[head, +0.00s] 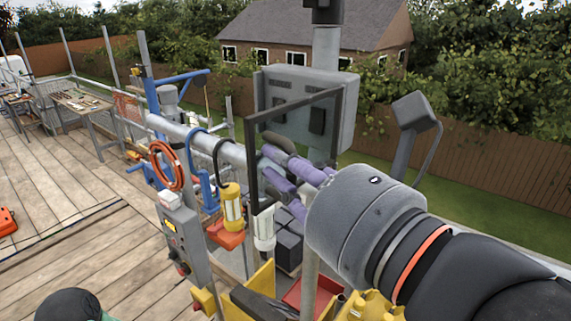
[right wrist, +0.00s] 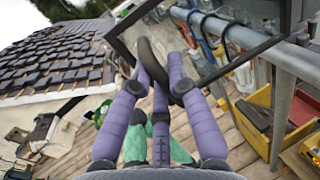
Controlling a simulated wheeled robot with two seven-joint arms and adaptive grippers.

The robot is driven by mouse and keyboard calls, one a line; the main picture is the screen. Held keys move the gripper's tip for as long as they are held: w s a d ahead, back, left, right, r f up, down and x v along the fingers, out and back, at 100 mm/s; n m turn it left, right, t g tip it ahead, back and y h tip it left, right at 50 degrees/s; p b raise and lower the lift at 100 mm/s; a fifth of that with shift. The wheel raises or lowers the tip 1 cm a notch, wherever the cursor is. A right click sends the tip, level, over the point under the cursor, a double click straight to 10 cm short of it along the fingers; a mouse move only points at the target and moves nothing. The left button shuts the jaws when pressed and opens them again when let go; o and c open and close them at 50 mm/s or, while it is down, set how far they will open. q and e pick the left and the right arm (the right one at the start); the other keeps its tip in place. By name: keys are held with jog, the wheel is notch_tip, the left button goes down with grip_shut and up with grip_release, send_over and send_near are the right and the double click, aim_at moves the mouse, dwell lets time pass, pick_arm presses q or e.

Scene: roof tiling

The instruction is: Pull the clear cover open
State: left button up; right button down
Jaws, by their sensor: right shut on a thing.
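The clear cover (head: 296,107) is a see-through panel in a dark frame, standing in front of a grey box (head: 345,100). Its dark frame also crosses the top of the right wrist view (right wrist: 235,62). My right gripper (head: 283,163) has purple fingers and is shut on the cover's dark curved handle (right wrist: 146,58). The fingers (right wrist: 160,85) hide part of the handle. How far the cover stands from the box is unclear. Green parts (right wrist: 136,143) behind the purple fingers may be my left gripper; their state cannot be made out.
A grey rail (head: 228,152) carries an orange cable coil (head: 167,166), a yellow lamp (head: 232,208) and blue tools. A yellow bin (head: 262,278) stands below. A grey post (right wrist: 283,110) stands close on the right. Wooden decking (head: 90,255) is mostly clear at left.

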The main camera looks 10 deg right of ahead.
jog(key=c, duration=1.4)
grip_release()
jog(key=shift+r, duration=0.1)
notch_tip(320, 180, up, 9)
jog(key=shift+s+d+f, duration=0.1)
jog(key=shift+f, duration=0.05)
jog(key=shift+r, duration=0.55)
